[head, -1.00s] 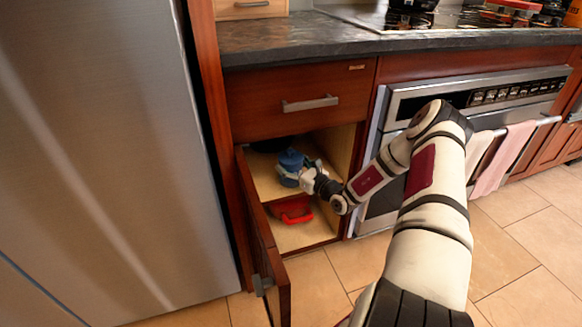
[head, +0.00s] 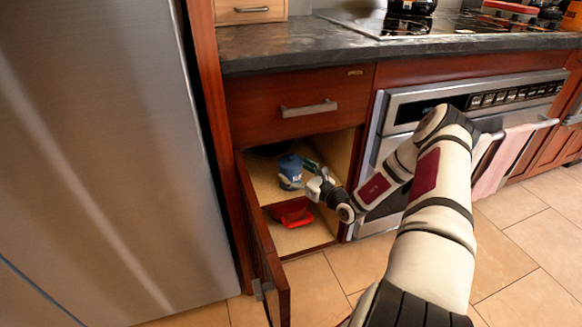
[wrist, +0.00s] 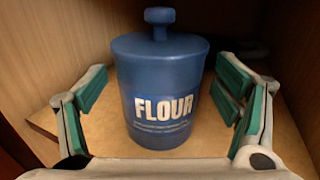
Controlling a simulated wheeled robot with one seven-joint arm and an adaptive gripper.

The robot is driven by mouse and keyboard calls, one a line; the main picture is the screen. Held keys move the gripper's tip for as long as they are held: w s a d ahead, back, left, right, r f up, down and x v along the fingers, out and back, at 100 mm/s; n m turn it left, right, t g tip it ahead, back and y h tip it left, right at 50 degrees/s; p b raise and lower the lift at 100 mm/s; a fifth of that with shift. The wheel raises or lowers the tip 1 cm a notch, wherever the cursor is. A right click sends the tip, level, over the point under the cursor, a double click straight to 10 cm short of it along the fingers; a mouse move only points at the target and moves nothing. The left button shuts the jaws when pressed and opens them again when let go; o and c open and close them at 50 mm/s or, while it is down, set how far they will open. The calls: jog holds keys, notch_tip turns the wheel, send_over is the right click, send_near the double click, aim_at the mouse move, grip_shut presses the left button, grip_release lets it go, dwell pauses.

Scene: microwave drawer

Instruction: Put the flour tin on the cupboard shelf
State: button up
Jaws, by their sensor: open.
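The flour tin (wrist: 162,85) is a blue canister with a knobbed lid and white "FLOUR" lettering. It stands upright on the cupboard shelf (head: 262,186), where it also shows in the head view (head: 290,170). My gripper (wrist: 160,110) is open, with its green-padded fingers spread to the left and right of the tin. Clear gaps show between the pads and the tin. In the head view my gripper (head: 314,178) is at the cupboard opening, just right of and in front of the tin.
The cupboard door (head: 262,245) stands open on the left. A red object (head: 293,214) lies in the compartment below the shelf. A closed drawer (head: 300,103) is above the opening. The oven (head: 395,120) is to the right and the fridge (head: 110,160) to the left.

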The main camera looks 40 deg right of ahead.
jog(key=s+p, duration=0.2)
jog(key=s, duration=0.7)
jog(key=shift+s+d, duration=0.15)
jog(key=shift+d, duration=0.3)
